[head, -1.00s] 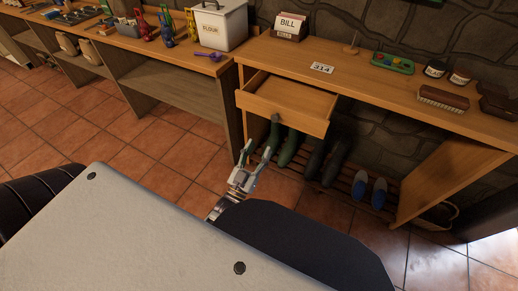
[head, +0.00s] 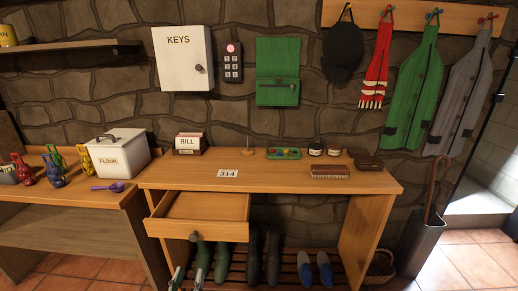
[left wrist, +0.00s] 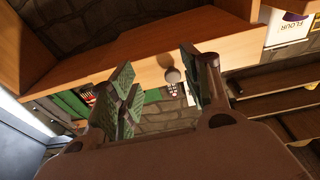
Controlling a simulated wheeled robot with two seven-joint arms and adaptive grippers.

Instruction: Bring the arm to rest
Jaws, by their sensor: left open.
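My left gripper (head: 188,277) shows only by its fingertips at the bottom edge of the head view, below the drawer knob and apart from it. In the left wrist view the gripper (left wrist: 163,92) is open, with its green-padded fingers spread and nothing between them. The open wooden drawer (head: 197,229) looks empty. Its round knob (head: 193,237) appears behind the gap between the fingers in the left wrist view (left wrist: 172,75). The rest of my left arm is out of the head view. My right gripper is in neither view.
The desk (head: 290,183) holds a bill box (head: 190,145), jars and a brush. Boots (head: 262,258) and blue shoes (head: 315,268) stand on the rack below. A flour bin (head: 118,155) stands on the left bench. An umbrella stand (head: 418,245) is at right.

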